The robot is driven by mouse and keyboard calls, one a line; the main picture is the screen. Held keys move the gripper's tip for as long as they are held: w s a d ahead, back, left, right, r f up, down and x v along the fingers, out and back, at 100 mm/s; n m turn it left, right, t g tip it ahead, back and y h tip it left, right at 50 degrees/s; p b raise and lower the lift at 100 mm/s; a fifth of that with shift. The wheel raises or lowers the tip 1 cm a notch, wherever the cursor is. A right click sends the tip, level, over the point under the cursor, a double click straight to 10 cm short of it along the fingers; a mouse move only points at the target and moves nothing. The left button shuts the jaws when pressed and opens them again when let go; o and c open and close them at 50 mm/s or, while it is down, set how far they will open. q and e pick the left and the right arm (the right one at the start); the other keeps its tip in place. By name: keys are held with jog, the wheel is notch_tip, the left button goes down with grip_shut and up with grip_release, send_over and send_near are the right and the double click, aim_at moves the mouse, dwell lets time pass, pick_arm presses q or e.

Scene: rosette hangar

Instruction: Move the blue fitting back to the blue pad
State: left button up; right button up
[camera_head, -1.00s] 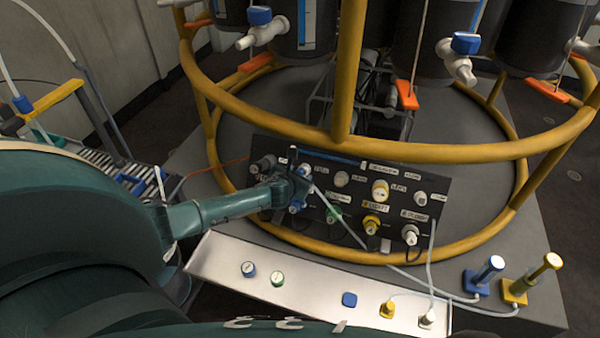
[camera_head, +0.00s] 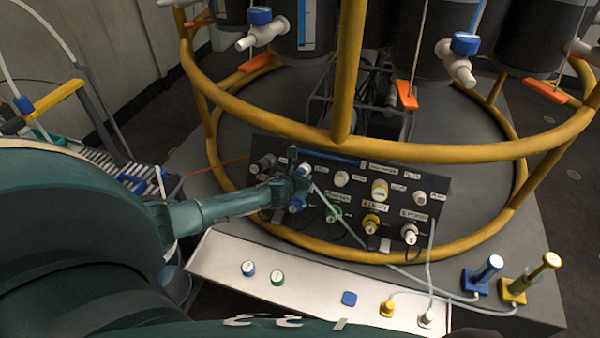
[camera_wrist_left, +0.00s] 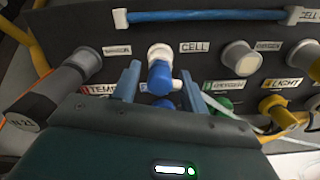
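In the head view a bit of blue (camera_head: 304,169) shows at the panel beside my gripper. My left gripper (camera_head: 290,184) is at the panel. Its two fingers (camera_wrist_left: 158,84) stand either side of the fitting, with gaps visible on both sides. More blue shows lower between the fingers; whether it is a separate part is unclear. The blue pad (camera_head: 349,298) lies bare on the pale tray. My right gripper is out of view.
The dark panel (camera_head: 325,222) carries several labelled sockets. The pale tray (camera_head: 220,262) also holds a yellow fitting (camera_head: 387,309) and a white fitting (camera_head: 425,320). A thin white cable runs from the panel towards the blue post (camera_head: 483,276). A yellow ring rail (camera_head: 400,153) curves above.

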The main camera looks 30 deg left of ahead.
pick_arm(q)
grip_shut()
jog(key=shift+s+r, duration=0.1)
dwell(0.3)
jog(key=shift+s+r+p, duration=0.1)
jog(key=shift+p, duration=0.2)
jog(key=p+v, duration=0.5)
jog(key=shift+s, duration=0.25)
dwell(0.6)
jog(key=shift+d, duration=0.1)
